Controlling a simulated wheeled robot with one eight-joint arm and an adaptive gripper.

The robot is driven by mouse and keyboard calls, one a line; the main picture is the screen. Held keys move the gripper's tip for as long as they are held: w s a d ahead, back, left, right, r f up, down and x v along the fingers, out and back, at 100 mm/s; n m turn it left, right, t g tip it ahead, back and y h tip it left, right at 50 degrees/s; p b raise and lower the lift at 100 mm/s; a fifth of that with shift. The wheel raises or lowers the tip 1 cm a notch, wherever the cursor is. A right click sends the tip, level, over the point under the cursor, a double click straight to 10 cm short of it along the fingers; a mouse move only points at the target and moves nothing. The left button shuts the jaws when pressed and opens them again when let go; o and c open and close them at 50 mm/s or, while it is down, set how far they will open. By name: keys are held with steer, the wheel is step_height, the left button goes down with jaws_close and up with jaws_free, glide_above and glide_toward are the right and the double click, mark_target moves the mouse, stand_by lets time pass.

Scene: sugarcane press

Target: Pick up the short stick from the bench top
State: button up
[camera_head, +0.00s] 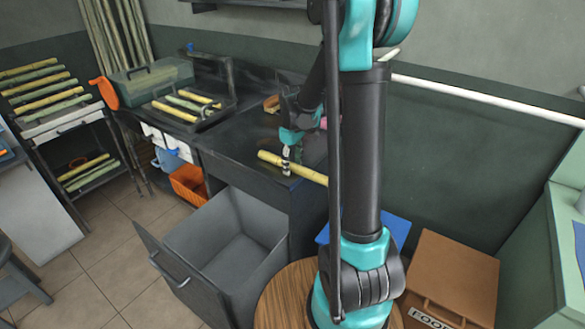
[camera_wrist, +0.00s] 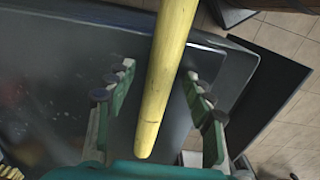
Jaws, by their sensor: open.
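The short stick (camera_head: 308,174) is a yellow cane piece lying on the dark bench top (camera_head: 238,143) near its front edge. In the wrist view the stick (camera_wrist: 165,75) runs from the top edge down to a rounded end, between my two fingers. My gripper (camera_head: 287,158) is over the stick in the head view. In the wrist view my gripper (camera_wrist: 158,100) is open, with a finger on each side of the stick and visible gaps. I cannot tell how far the fingertips are above the bench top. My arm hides part of the bench in the head view.
An open grey drawer (camera_head: 228,235) juts out below the bench. A tray (camera_head: 188,112) with several cane pieces and a green clear box (camera_head: 150,80) stand at the bench's left. An orange bin (camera_head: 188,184) sits below. A brown box (camera_head: 452,275) stands at right.

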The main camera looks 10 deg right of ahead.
steer(key=shift+c, duration=0.5)
jaws_close()
steer(key=shift+r, duration=0.2)
